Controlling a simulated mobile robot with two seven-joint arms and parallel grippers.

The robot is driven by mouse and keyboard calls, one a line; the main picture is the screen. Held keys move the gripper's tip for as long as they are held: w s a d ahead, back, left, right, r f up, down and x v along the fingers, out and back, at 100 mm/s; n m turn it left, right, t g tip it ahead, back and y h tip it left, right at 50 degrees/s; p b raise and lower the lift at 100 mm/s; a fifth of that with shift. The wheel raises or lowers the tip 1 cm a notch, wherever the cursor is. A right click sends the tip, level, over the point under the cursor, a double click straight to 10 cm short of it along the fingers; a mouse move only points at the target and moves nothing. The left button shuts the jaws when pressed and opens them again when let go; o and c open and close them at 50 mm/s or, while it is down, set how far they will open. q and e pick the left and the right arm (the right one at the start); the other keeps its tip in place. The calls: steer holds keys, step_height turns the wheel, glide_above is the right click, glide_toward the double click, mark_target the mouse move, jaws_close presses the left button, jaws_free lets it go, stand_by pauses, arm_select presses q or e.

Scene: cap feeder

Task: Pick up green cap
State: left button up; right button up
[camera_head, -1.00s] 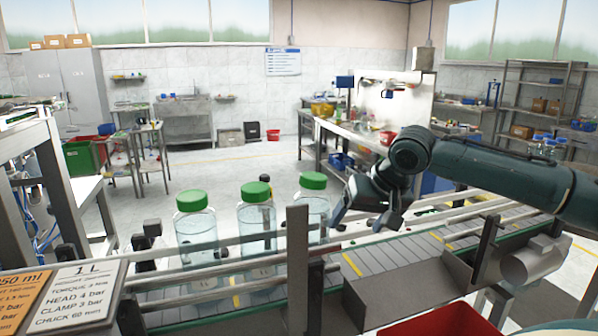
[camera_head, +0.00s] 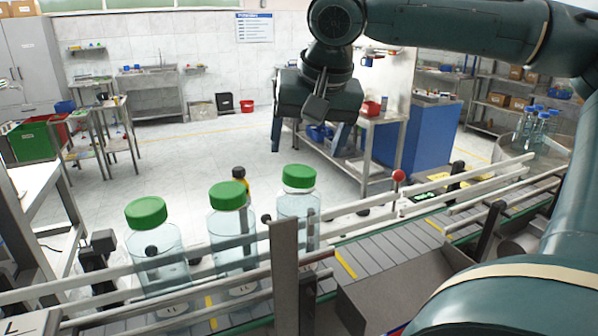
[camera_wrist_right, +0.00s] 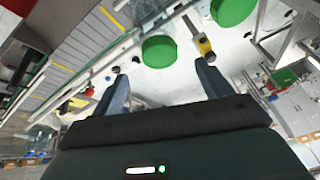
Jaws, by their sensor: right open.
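Three clear bottles with green caps stand in a row on the conveyor in the head view: the left cap (camera_head: 146,212), the middle cap (camera_head: 227,195) and the right cap (camera_head: 298,176). My right gripper (camera_head: 310,148) hangs open and empty, fingers down, appearing above the right cap; the exact gap is unclear. In the right wrist view, one green cap (camera_wrist_right: 159,51) shows between and beyond the open fingertips (camera_wrist_right: 162,76). A second green cap (camera_wrist_right: 233,10) is at the top edge. My left gripper is not in view.
Metal guide rails (camera_head: 440,188) run along the conveyor (camera_head: 385,255), with an upright post (camera_head: 284,270) in front of the bottles. A red-knobbed part (camera_head: 398,177) stands to the right. Blue-capped bottles (camera_head: 540,120) stand at the far right.

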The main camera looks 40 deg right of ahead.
mark_target(300, 170)
steer(key=x, duration=0.6)
steer(key=shift+w+d+f+p, duration=0.25)
steer(key=shift+w+p, duration=0.05)
steer(key=shift+p, duration=0.1)
steer(key=c, duration=1)
step_height(300, 170, up, 10)
steer(key=shift+r, duration=0.1)
steer(key=shift+c, duration=0.2)
